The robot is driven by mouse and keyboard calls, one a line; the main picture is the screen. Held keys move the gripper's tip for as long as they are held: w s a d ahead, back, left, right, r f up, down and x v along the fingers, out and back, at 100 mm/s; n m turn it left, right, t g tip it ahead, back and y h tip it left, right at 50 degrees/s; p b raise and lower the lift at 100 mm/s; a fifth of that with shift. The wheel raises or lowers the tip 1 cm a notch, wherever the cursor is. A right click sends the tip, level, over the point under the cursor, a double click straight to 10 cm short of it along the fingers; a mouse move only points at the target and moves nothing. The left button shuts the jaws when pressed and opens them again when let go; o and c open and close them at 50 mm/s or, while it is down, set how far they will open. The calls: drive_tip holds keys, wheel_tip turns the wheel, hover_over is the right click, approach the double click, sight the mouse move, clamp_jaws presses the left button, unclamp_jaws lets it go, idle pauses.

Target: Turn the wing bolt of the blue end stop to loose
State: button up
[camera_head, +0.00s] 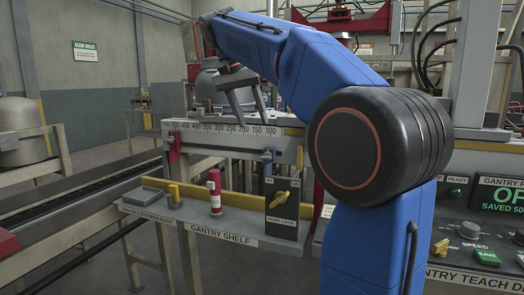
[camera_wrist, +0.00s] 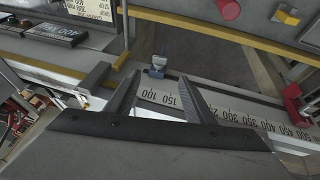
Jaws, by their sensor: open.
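The blue end stop (camera_head: 268,156) is clamped on the front of the numbered rail, near the low end of the scale. In the wrist view the blue end stop (camera_wrist: 157,68) lies just beyond my fingertips, roughly centred between them. A small pale part on it may be the wing bolt, but its angle is too small to tell. My gripper (camera_head: 250,114) hangs above the rail, apart from the stop. In the wrist view my gripper (camera_wrist: 160,76) has its two fingers spread with nothing between them.
A red end stop (camera_head: 173,147) sits farther left on the numbered rail (camera_head: 220,128). In front, the gantry shelf (camera_head: 165,218) holds a red cylinder (camera_head: 214,192) and a black park lock box (camera_head: 283,222) with a yellow knob. A yellow strip (camera_head: 240,198) runs along the shelf's back.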

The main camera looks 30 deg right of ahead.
sight(266, 156)
drive_tip(key=x, duration=1.2)
drive_tip(key=shift+d+f, duration=0.1)
drive_tip(key=shift+f, duration=0.15)
drive_tip(key=c, duration=1)
